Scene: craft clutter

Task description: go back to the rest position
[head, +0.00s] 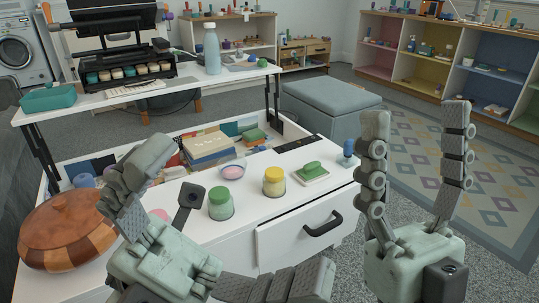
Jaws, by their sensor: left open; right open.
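My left gripper (240,213) is in the lower left of the head view, in front of the white table. Its fingers are spread wide, one pointing up and one pointing right, with nothing between them. My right gripper (416,112) is upright at the right, past the table's right end. Its two fingers point up, apart and empty, with the patterned rug behind them.
The white lift-top table (290,207) holds a green-lidded jar (220,204), a yellow-lidded jar (274,182), a green block on a pad (312,171) and a blue stamp (347,153). A wooden lidded pot (65,230) is at the left. Open floor lies right.

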